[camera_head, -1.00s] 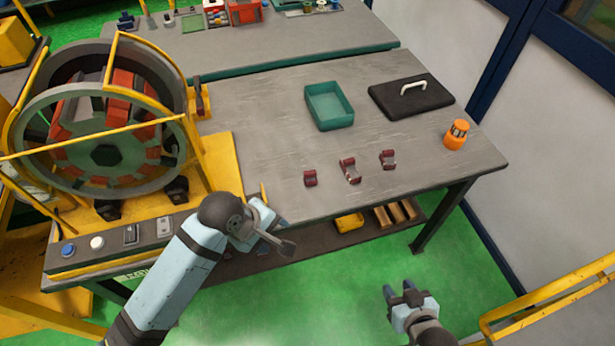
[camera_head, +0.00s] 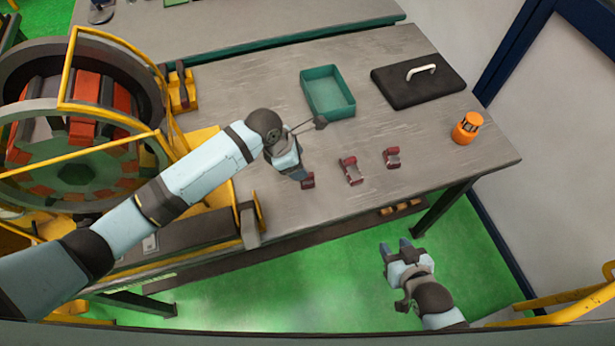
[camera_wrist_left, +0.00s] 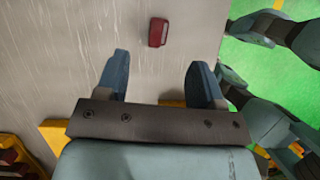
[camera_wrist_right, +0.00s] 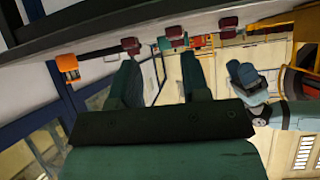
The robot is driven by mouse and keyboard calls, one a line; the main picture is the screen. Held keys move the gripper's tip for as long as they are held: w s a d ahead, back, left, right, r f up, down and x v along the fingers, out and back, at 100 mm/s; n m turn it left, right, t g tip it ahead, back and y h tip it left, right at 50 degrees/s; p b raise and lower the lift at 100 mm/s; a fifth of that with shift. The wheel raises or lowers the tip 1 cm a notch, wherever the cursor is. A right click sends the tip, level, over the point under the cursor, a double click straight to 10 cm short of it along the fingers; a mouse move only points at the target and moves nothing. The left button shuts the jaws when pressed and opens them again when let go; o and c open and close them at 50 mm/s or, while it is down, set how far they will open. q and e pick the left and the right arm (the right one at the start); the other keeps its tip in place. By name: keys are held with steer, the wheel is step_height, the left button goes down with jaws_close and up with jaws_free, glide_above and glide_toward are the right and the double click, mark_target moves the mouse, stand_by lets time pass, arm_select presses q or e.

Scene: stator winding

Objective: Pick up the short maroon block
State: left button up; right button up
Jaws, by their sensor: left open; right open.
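A short maroon block (camera_head: 308,181) lies on the grey table, leftmost of three maroon pieces and partly hidden by my left gripper (camera_head: 299,176). In the left wrist view the block (camera_wrist_left: 157,32) lies beyond the open fingers, roughly midway between their lines, with nothing held. The middle maroon piece (camera_head: 350,170) looks longer, with a pale part. The right maroon piece (camera_head: 392,157) is smaller, also with grey on it. My right gripper (camera_head: 397,246) is open and empty, beyond the table's front edge over the green floor.
A teal tray (camera_head: 328,93) stands behind the blocks. A black board with a white handle (camera_head: 418,80) lies at the back right. An orange lamp (camera_head: 467,128) stands near the right edge. The stator (camera_head: 85,130) in its yellow frame fills the left. The table between is clear.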

arm_select(q)
glide_above(310, 180)
steer(key=a, duration=0.2)
steer(key=f, duration=0.4)
steer(key=shift+w+d+f, duration=0.15)
steer(key=shift+w+f, duration=0.1)
steer(key=shift+w, duration=0.1)
steer(key=shift+s+d+f, duration=0.1)
steer(key=shift+d+f, duration=0.05)
steer(key=shift+f, duration=0.25)
steer(key=b+x, duration=0.1)
steer(key=b, duration=0.1)
steer(key=b+x, duration=0.3)
steer(key=shift+s+a+f+b, duration=0.2)
steer(key=shift+a+f+b, duration=0.05)
steer(key=shift+f+b, duration=0.2)
steer(key=shift+d+f+b, duration=0.15)
steer(key=shift+b, duration=0.2)
arm_select(e)
steer(key=shift+n, duration=0.3)
steer(key=f, duration=0.3)
steer(key=w+a+f, duration=0.1)
steer(key=f, duration=0.1)
steer(key=shift+f, duration=0.15)
steer(key=shift+y, duration=0.3)
arm_select(q)
jaws_close()
arm_select(e)
steer(key=shift+d, duration=0.1)
